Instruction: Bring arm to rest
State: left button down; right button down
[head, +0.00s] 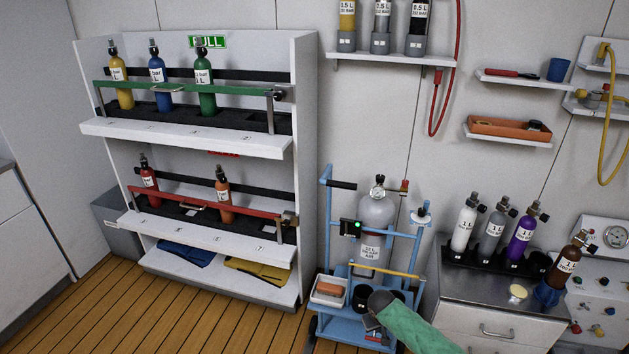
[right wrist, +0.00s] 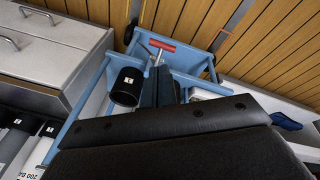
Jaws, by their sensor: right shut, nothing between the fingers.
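My right arm, in a green sleeve, comes in from the bottom of the head view. Its dark gripper (head: 371,322) is in front of the lower part of the blue cart (head: 326,235). The gripper is shut with nothing in it. In the right wrist view the shut fingers (right wrist: 163,82) point over the blue cart frame (right wrist: 95,77), beside a black cup-like holder (right wrist: 127,86). A red-handled T-shaped part (right wrist: 160,46) shows just past the fingertips; I cannot tell if they touch it. My left gripper is in neither view.
A grey cylinder (head: 376,212) stands on the cart. A white shelf rack (head: 190,142) with several small bottles is at the left. A counter (head: 480,287) with several bottles is at the right. Wooden floor (head: 150,315) is clear in front of the rack.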

jog(key=a+r+n+t, duration=0.15)
jog(key=a+r, duration=0.25)
jog(key=r, duration=0.5)
jog(key=a+r+n+t, duration=0.15)
jog(key=a+r, duration=0.25)
jog(key=r, duration=0.4)
jog(key=s+a+r+y, duration=0.2)
jog(key=s+a+r, duration=0.1)
jog(key=s+r, duration=0.65)
jog(key=s+d+m, duration=0.2)
jog(key=s+d, duration=0.1)
jog(key=s, duration=1.5)
jog(key=s+f+m+g, duration=0.1)
jog(key=s+f, duration=0.3)
jog(key=s, duration=0.4)
jog(key=s+f+g+y, duration=0.1)
jog(key=s+f+g, duration=0.1)
jog(key=s+f, duration=0.3)
jog(key=s, duration=0.4)
jog(key=shift+s+m, duration=0.25)
jog(key=shift+m, duration=0.15)
